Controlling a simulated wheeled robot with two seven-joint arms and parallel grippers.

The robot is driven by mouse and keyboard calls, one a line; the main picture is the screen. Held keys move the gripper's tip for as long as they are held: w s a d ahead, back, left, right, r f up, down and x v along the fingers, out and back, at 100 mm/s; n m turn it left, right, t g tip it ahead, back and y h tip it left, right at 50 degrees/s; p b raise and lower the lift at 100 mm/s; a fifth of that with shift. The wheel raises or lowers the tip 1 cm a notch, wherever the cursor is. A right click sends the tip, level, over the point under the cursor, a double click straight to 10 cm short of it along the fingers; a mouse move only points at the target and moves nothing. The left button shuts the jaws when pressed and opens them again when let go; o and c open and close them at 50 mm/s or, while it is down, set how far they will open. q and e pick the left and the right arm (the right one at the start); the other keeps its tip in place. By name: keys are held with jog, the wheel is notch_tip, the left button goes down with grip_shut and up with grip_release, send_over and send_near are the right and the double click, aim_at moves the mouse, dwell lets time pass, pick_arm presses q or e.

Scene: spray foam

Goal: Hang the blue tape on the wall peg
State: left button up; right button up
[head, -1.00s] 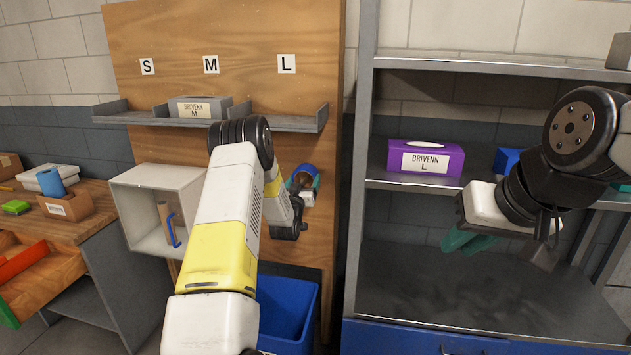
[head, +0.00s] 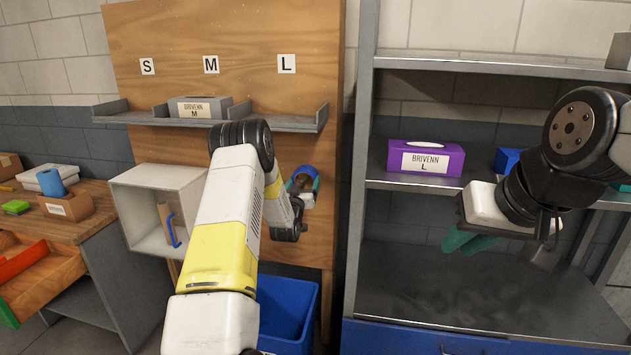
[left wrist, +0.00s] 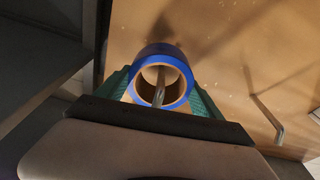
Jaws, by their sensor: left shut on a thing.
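The blue tape (left wrist: 163,52) is a roll with a brown core, held between the green fingers of my left gripper (left wrist: 160,98) in the left wrist view. It also shows small in the head view (head: 315,178), in front of the wooden board and partly hidden by my left gripper (head: 302,190). A metal wall peg (left wrist: 159,86) shows inside the roll's hole in the left wrist view. How far the peg reaches through the roll cannot be told. My right gripper (head: 470,241) is in the air before the shelf rack, with no held thing visible.
A grey ledge with a grey BRIVENN M box (head: 200,107) is above my left gripper. A second metal rod (left wrist: 266,118) sticks out at the right in the left wrist view. A white cubby (head: 150,190) is to the left, a blue bin (head: 285,310) below.

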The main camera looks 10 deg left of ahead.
pick_arm(q)
jog(key=shift+f, duration=1.3)
dwell(0.4)
jog(key=o, duration=1.6)
jog(key=shift+s+a, duration=0.2)
jog(key=shift+s, duration=5.35)
